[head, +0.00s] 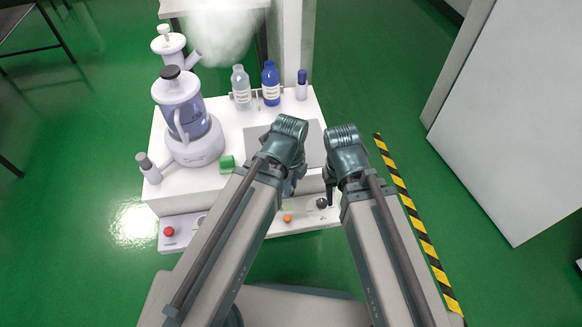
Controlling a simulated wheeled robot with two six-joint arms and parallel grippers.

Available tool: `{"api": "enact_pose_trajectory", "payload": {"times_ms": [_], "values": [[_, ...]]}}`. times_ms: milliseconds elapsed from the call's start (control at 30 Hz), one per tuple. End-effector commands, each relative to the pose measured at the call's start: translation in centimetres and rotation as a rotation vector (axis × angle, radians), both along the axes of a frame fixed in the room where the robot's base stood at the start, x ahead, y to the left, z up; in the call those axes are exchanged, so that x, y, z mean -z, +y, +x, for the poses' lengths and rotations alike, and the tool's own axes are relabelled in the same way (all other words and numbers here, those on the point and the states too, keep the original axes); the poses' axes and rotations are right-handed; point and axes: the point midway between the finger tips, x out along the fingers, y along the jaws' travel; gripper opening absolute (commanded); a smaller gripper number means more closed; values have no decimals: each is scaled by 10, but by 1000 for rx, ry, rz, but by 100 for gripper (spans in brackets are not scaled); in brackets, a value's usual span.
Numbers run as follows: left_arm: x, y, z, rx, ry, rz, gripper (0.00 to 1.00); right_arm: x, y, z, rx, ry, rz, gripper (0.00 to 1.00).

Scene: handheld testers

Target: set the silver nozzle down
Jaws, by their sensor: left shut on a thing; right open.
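My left gripper (289,184) is over the front of the white bench, its jaws pointing down and mostly hidden by my own arm. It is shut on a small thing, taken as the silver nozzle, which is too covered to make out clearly. My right gripper (331,190) is beside it to the right, open, near the bench's right front edge. A grey flat plate (314,137) lies on the bench behind both wrists.
The white bench (215,180) carries a blue-and-white vessel (197,148), a grey-capped piece (148,167), a green block (227,163), and bottles (241,88) (271,84) (302,86). A front panel has a red button (169,231). Striped floor tape (410,210) runs along the right.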

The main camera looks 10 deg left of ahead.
Motion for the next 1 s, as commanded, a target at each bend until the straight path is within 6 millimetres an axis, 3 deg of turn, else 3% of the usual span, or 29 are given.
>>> {"api": "enact_pose_trajectory", "payload": {"times_ms": [167,367,1000], "values": [[-9,0,0,0,0,0,0,-9,0,0,0,0,0,50],[-38,0,0,1,0,0,0,-38,0,0,0,0,0,50],[-196,0,0,1,0,0,0,-196,1,0,1,1,3,50]]}}
